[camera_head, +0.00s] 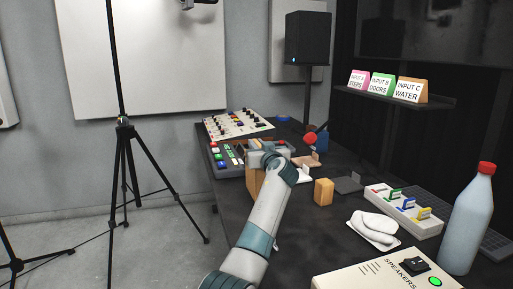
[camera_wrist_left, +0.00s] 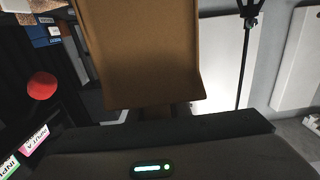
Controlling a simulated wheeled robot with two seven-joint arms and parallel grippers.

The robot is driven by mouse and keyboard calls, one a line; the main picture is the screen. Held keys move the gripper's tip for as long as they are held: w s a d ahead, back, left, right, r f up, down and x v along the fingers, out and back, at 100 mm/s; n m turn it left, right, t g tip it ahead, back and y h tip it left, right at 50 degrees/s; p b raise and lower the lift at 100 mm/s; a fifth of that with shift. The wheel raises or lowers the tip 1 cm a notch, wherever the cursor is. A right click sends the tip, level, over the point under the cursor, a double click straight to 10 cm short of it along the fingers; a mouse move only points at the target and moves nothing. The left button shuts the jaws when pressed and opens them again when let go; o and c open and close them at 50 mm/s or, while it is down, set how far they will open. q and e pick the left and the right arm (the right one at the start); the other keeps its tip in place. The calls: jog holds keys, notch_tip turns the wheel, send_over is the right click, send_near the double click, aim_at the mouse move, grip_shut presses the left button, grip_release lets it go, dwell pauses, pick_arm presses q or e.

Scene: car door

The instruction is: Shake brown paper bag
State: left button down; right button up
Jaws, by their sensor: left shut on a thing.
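The brown paper bag (camera_head: 253,184) stands out only partly in the head view, behind my left wrist at the table's left edge. In the left wrist view the bag (camera_wrist_left: 140,50) fills the upper middle, a flat brown face with a straight lower edge. My left gripper (camera_head: 263,158) is shut on the bag near its top. Its fingertips are largely hidden in the head view. I cannot tell whether the bag touches the table. My right gripper is not in view.
A mixer (camera_head: 238,123) and a keypad device (camera_head: 229,157) sit just behind the bag. A tripod (camera_head: 125,160) stands left.

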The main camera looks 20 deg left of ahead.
pick_arm(q)
jog(key=shift+a, duration=0.1)
dwell(0.3)
jog(key=a+p, duration=0.1)
jog(key=a, duration=0.1)
jog(key=s+a+p, duration=0.1)
jog(key=a, duration=0.1)
jog(key=shift+a+f, duration=0.15)
jog(key=shift+a, duration=0.2)
jog(key=w+d+b, duration=0.2)
jog(key=d+b, duration=0.5)
jog(key=d, duration=0.2)
jog(key=shift+w+d, duration=0.15)
jog(key=shift+d, duration=0.25)
